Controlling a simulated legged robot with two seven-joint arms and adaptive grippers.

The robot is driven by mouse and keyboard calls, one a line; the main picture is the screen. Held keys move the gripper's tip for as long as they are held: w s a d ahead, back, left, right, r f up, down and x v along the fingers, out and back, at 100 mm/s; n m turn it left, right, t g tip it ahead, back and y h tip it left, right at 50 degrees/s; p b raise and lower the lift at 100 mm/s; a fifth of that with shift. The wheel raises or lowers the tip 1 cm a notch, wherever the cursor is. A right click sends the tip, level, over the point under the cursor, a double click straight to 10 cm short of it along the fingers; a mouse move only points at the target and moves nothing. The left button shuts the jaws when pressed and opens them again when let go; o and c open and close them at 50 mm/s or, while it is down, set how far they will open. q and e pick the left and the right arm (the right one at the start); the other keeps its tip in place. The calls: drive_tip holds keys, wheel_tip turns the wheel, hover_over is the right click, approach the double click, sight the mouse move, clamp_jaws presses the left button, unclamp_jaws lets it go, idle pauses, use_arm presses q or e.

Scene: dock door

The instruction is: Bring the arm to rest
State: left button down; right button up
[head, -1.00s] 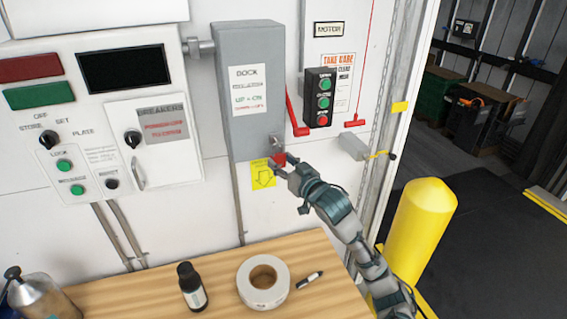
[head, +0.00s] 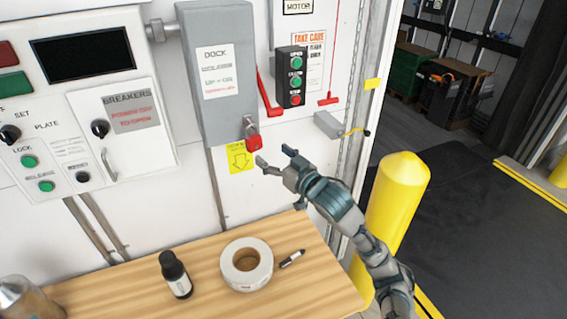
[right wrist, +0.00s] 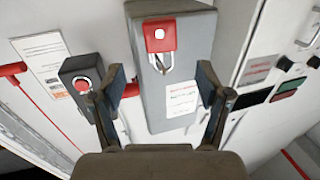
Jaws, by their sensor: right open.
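My right gripper (head: 275,160) is open and empty in the head view, in front of the wall just right of and below a red padlock (head: 253,141). The padlock hangs at the lower right of the grey dock isolator box (head: 214,110); a gap shows between it and my fingers. In the right wrist view the fingers of the gripper (right wrist: 160,85) stand wide apart, with the padlock (right wrist: 160,37) and its shackle on the grey box (right wrist: 196,60) beyond them. My left gripper is not in view.
A yellow bollard (head: 395,205) stands right of my right arm. A motor button box (head: 290,78) and a control panel (head: 130,115) are on the wall.

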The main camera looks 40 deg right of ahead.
drive_tip(key=s, duration=0.5)
drive_tip(key=s+a+f+g, duration=0.1)
drive_tip(key=a+f+g, duration=0.2)
drive_tip(key=f, duration=1.1)
drive_tip(key=s+a+f+g, duration=0.2)
drive_tip(key=f+g, duration=0.2)
drive_tip(key=f, duration=1)
drive_tip(key=s+a+f+n+g, duration=0.1)
drive_tip(key=s+a+f+g, duration=0.35)
drive_tip(key=s+f, duration=0.65)
drive_tip(key=s+a+f+n+g, duration=0.1)
drive_tip(key=s+a+f+g, duration=0.2)
drive_tip(key=s+a+f, duration=0.6)
drive_tip(key=s+d+f, duration=0.1)
drive_tip(key=s+f, duration=0.2)
drive_tip(key=f, duration=0.9)
drive_tip(key=s+d+f+g, duration=0.1)
drive_tip(key=s+f, duration=0.3)
drive_tip(key=f, duration=0.8)
drive_tip(key=s+d+f+g, duration=0.1)
drive_tip(key=s+f, duration=0.2)
drive_tip(key=f, duration=0.8)
drive_tip(key=shift+s+f, duration=0.35)
drive_tip(key=shift+f, duration=0.05)
drive_tip(key=shift+d, duration=0.1)
